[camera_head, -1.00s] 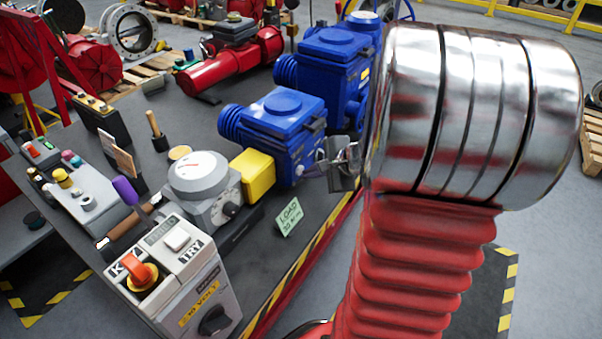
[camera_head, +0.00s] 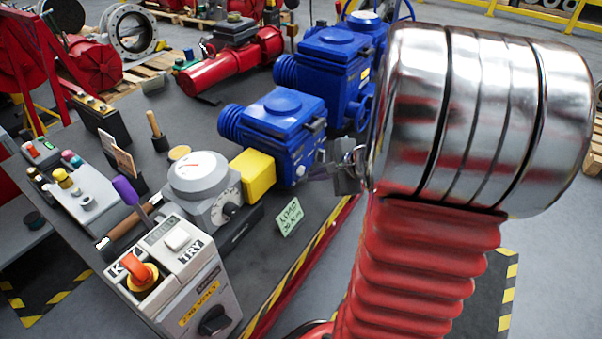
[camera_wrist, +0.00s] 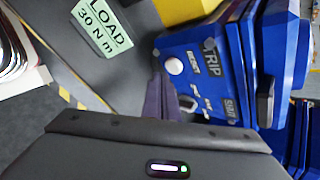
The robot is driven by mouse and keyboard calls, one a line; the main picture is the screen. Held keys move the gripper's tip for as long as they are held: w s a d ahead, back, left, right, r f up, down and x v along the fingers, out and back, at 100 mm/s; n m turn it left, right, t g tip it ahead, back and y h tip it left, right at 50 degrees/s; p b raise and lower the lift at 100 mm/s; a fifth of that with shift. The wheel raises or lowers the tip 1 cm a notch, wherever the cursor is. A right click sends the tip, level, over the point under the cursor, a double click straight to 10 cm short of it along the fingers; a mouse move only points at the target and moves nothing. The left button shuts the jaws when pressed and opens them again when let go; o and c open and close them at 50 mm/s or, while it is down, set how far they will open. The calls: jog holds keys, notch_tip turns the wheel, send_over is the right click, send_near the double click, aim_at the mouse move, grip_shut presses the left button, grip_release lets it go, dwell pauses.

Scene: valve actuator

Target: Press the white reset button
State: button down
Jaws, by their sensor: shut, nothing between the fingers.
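A round white button (camera_wrist: 174,66) sits on the face of the blue actuator (camera_wrist: 205,50), beside the word TRIP and some small white labels. In the head view the same white button (camera_head: 301,170) shows on the right face of the near blue actuator (camera_head: 283,125). My gripper (camera_wrist: 160,88) is shut and empty. In the wrist view its dark fingers end just left of and below the button, with a small gap in the picture. In the head view my gripper (camera_head: 322,172) is right of the button; I cannot tell the depth between them.
A yellow block (camera_head: 254,173) and a grey dial unit (camera_head: 200,185) adjoin the actuator. A green LOAD card (camera_head: 289,216) stands on the bench in front. A control box (camera_head: 175,270) with another white button (camera_head: 177,240) stands at the near corner. A second blue actuator (camera_head: 330,65) stands behind.

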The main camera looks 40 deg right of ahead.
jog(key=s, duration=0.1)
jog(key=s+d, duration=0.1)
jog(key=s, duration=0.2)
jog(key=shift+s+d, duration=0.35)
jog(key=shift+d, duration=0.05)
dwell(0.4)
dwell(0.7)
